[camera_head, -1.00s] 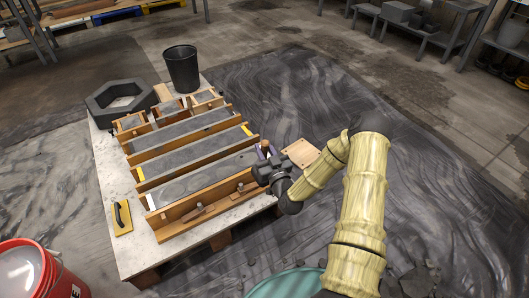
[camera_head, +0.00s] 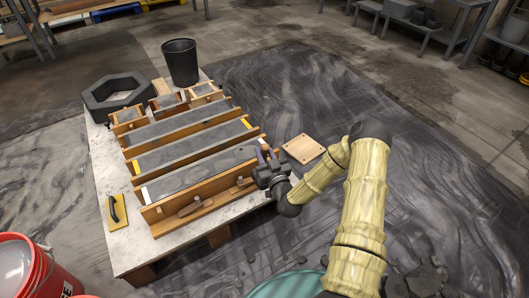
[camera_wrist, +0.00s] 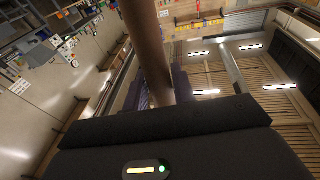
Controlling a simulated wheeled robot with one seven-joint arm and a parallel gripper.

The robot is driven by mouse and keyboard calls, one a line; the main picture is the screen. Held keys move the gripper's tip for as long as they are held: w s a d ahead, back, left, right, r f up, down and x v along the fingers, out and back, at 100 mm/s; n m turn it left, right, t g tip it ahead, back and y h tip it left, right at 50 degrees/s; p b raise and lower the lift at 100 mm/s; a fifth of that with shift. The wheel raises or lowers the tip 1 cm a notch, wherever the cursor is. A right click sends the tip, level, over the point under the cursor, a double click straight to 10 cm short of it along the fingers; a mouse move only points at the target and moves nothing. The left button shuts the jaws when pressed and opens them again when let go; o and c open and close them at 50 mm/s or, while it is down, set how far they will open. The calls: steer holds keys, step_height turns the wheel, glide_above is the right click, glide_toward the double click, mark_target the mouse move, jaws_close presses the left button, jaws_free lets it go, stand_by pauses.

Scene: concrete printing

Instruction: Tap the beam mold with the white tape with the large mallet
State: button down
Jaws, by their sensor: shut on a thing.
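The beam mold with white tape (camera_head: 190,183) is the nearest of the long wooden molds on the table, filled with grey concrete. A white strip (camera_head: 145,194) shows at its left end. My gripper (camera_head: 264,158) is at this mold's right end, its purple fingers pointing up. It is shut on a brown round handle (camera_wrist: 145,50), which rises between the fingers in the wrist view and looks like a mallet's. The mallet head cannot be made out. I cannot tell whether the mallet touches the mold.
Behind it lies a mold with yellow tape (camera_head: 137,167), then another long mold and small molds. A grey hexagonal ring (camera_head: 92,103), black bucket (camera_head: 180,62) and yellow trowel (camera_head: 117,212) stand on the table (camera_head: 150,245). A square wooden board (camera_head: 303,148) lies right of the gripper.

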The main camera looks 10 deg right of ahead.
steer(key=shift+f, duration=0.5)
steer(key=shift+a+r, duration=0.1)
steer(key=shift+s, duration=0.2)
stand_by(0.6)
steer(key=shift+d, duration=0.25)
steer(key=shift+s+a+p, duration=0.1)
steer(key=shift+s+p, duration=0.05)
steer(key=shift+p, duration=0.6)
